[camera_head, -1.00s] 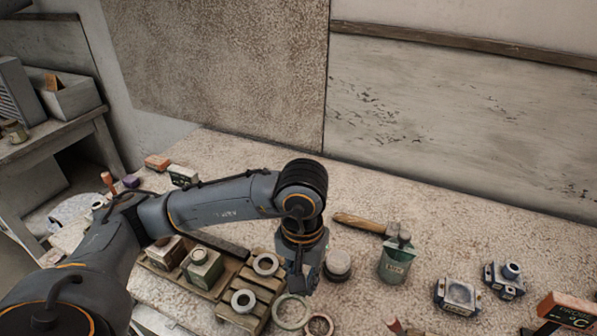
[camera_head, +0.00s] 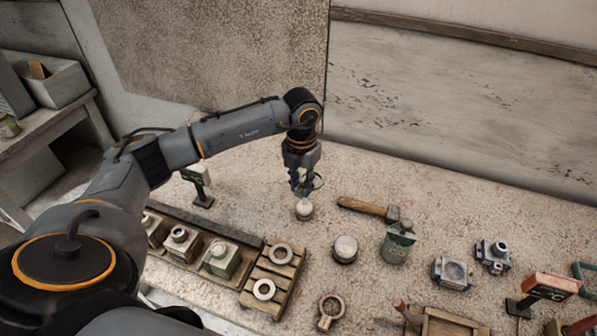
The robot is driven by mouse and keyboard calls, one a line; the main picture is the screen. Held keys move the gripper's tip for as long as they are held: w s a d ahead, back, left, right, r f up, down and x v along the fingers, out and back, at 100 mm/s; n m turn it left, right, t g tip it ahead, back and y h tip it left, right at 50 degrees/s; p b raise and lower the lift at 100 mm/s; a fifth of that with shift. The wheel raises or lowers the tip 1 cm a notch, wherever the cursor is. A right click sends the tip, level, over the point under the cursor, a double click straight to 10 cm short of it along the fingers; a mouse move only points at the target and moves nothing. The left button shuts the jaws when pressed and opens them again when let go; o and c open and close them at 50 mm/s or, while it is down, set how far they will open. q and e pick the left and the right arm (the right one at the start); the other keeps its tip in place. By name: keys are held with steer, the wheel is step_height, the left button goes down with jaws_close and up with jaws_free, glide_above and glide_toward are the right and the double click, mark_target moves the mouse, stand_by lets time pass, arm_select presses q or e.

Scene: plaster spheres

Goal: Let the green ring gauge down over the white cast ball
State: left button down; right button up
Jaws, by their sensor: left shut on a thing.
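The white cast ball (camera_head: 304,208) sits on the bench just below the fingertips, on what looks like a small base. The ring appears above the ball, with the ball's upper part close under the fingers. The fingers hide part of the ring, and I cannot tell whether it is centred over the ball. My right gripper is not in view.
A wooden-handled hammer (camera_head: 368,208) and a pale-topped round block (camera_head: 345,250) lie to the right. A slatted wooden rack (camera_head: 257,297) with two grey rings stands in front. A handled ring (camera_head: 331,307) lies near the front. The bench behind the ball is clear.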

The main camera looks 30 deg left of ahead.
arm_select(q)
steer(key=shift+w+a+r+n, duration=0.2)
steer(key=shift+a+n, duration=0.15)
steer(key=shift+n, duration=0.45)
steer(key=shift+w+a+f+n, duration=0.1)
steer(key=shift+a+n, duration=0.05)
steer(key=shift+n, duration=0.35)
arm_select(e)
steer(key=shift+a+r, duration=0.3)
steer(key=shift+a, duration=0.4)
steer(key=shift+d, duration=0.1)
arm_select(q)
steer(key=shift+f, duration=0.15)
steer(key=shift+f+b, duration=0.55)
step_height(320, 180, down, 3)
steer(key=shift+r+b, duration=0.15)
steer(key=shift+b, duration=0.9)
steer(key=shift+f+b, duration=0.6)
steer(key=shift+f, duration=0.2)
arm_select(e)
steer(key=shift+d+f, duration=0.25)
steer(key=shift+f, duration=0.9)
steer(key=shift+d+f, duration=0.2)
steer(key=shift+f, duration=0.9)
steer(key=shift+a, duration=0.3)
